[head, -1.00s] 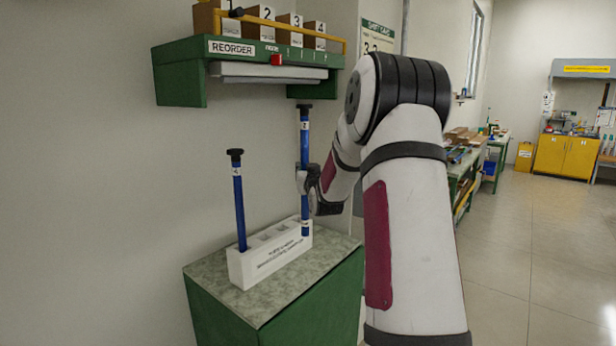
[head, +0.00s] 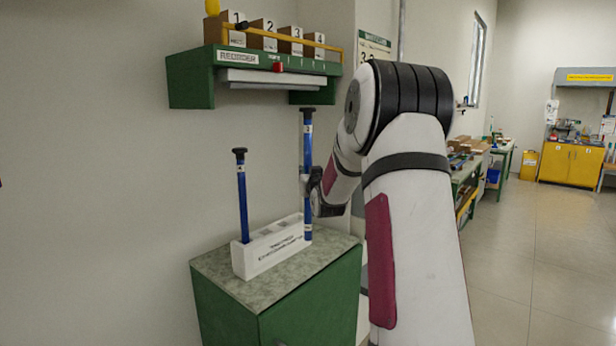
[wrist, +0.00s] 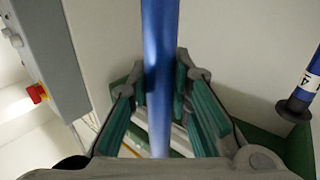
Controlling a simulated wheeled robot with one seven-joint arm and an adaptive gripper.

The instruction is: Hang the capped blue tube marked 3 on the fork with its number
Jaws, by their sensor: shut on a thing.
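My gripper (head: 311,188) is shut on an upright blue tube (head: 308,155) with a black cap. Its small label near the top looks like a 3. In the wrist view the tube (wrist: 160,45) stands between the two green-padded fingers (wrist: 163,95). The tube's lower end overlaps the right end of the white rack (head: 262,262); I cannot tell whether it is clear of its slot. A green shelf (head: 190,80) with numbers 1 to 4 hangs on the wall above. The forks are too small to make out.
Another capped blue tube (head: 242,200), marked 4, stands in the rack's left end, and its cap shows in the wrist view (wrist: 294,108). The rack sits on a green cabinet (head: 310,300). A red button (head: 278,68) is on the shelf front, above a white bar (head: 270,78).

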